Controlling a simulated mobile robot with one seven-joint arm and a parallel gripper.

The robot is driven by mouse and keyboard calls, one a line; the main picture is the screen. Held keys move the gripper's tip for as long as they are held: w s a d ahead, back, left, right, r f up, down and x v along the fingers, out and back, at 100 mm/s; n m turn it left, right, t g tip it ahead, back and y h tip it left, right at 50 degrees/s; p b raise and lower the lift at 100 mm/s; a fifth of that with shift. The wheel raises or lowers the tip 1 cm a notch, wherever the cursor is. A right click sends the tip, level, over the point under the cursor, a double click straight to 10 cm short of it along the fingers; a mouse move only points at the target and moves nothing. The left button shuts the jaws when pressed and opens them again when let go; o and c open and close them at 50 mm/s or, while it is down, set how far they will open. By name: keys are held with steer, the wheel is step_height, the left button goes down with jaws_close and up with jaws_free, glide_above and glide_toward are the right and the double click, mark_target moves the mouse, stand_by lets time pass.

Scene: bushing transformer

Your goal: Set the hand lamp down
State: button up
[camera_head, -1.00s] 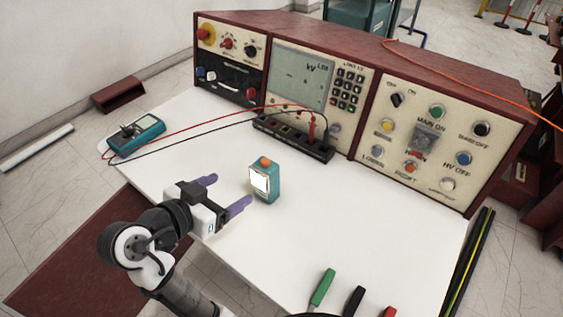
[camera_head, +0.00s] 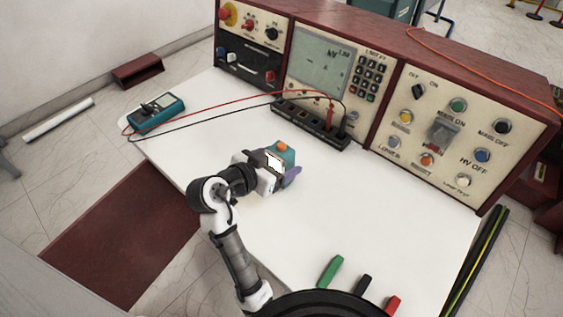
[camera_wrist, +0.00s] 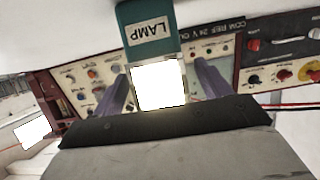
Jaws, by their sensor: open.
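The hand lamp (camera_head: 284,153) is a teal block with an orange knob on top and a bright white face. It appears upright on the white tabletop, its base hidden by my gripper in the head view. My gripper (camera_head: 282,172) is open around it, with one purple finger showing on its right side. In the wrist view the lamp (camera_wrist: 148,40), with its "LAMP" label, sits between the two purple fingers of my gripper (camera_wrist: 160,85). Gaps show between fingers and lamp.
A control console (camera_head: 440,120) lines the back of the white table (camera_head: 360,215). A black socket strip (camera_head: 312,125) with red and black leads stands before it. A teal meter (camera_head: 155,112) lies at left. Green, black and red handles (camera_head: 330,270) lie near the front edge.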

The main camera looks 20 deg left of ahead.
steer(key=shift+x, duration=0.8)
steer(key=shift+r, duration=0.1)
steer(key=c, duration=1.3)
steer(key=shift+r, duration=0.1)
